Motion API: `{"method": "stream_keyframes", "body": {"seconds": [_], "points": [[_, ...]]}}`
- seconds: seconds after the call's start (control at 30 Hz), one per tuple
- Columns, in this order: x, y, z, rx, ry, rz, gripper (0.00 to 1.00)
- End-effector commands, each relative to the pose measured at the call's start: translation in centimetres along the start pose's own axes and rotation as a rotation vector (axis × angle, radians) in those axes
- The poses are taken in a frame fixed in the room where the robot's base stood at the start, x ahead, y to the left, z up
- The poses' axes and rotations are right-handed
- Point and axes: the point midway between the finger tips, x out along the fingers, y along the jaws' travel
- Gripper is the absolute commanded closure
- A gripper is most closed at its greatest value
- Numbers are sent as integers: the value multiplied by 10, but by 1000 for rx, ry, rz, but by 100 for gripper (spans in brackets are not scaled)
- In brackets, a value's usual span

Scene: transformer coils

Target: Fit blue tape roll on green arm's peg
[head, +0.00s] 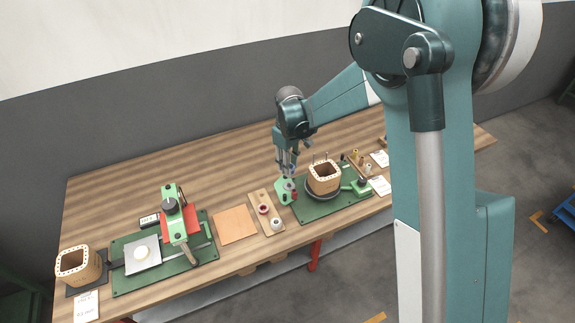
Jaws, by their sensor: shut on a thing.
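My gripper (287,174) points down over the left end of the right-hand green base plate. It is shut on a small roll (288,185), which I take to be the blue tape roll; its colour is hard to tell at this size. The roll is right at a green arm (281,193) beside the wooden coil. The fingers and roll hide the arm's peg, so I cannot tell whether the roll is around it or above it. A small red part (295,195) shows just right of the roll.
The square wooden coil (323,178) with upright pins stands close right of my gripper. A wooden tray (254,197) with rolls lies to the left. A tan sheet (234,225) and green press (175,215) are further left.

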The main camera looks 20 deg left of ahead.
Motion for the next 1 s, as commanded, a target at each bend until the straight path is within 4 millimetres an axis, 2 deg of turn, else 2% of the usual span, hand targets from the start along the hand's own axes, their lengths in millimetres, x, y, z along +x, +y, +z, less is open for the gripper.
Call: {"method": "stream_keyframes", "body": {"seconds": [0.47,1.0], "points": [[6,0,0,0,0,0,82],[39,0,0,0,0,0,82]]}}
